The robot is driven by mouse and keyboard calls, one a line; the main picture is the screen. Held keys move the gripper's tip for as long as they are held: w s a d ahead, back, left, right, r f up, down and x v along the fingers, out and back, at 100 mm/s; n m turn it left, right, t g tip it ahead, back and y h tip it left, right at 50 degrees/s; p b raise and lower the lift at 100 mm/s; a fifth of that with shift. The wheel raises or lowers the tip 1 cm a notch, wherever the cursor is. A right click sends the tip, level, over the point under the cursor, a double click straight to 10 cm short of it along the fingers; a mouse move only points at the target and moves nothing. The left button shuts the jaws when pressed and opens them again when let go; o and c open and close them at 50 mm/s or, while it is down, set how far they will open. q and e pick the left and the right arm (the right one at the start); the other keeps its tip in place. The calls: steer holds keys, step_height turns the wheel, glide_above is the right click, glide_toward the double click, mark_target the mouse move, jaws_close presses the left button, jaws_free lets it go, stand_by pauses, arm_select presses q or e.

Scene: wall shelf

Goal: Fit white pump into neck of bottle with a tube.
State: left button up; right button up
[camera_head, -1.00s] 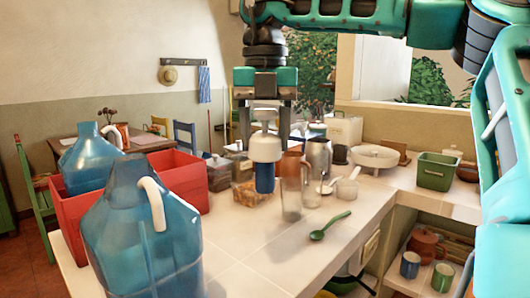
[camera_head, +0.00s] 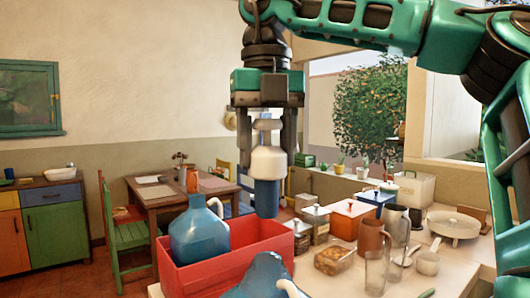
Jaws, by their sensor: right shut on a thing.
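My right gripper (camera_head: 267,122) points straight down and is shut on the white pump (camera_head: 268,163). A blue tube-like part (camera_head: 265,198) hangs below the pump, upright. The pump is in the air, and its lower end overlaps the far side of the red crate in the picture. A translucent blue bottle (camera_head: 198,236) with a white handle stands in the crate, left of the pump. A second blue bottle (camera_head: 258,280) shows only its upper part at the bottom edge, below the pump in the picture. The pump is apart from both bottles. My left gripper is not in view.
The red crate (camera_head: 225,267) stands on the counter's left end. Glass jars, an orange box (camera_head: 352,218), a brown pitcher (camera_head: 373,246) and a white pan (camera_head: 453,225) crowd the counter to the right. A wooden table (camera_head: 160,207) with chairs stands behind at left.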

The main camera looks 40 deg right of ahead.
mark_target(267, 205)
stand_by(0.4)
steer(key=shift+f+b, duration=1.6)
steer(key=shift+f, duration=0.85)
steer(key=shift+f+b, duration=0.3)
steer(key=shift+f, duration=0.3)
steer(key=shift+p, duration=0.5)
steer(key=shift+f+b, duration=0.35)
steer(key=shift+f, duration=0.3)
steer(key=shift+f+b, duration=0.3)
steer(key=shift+f, duration=0.3)
stand_by(0.5)
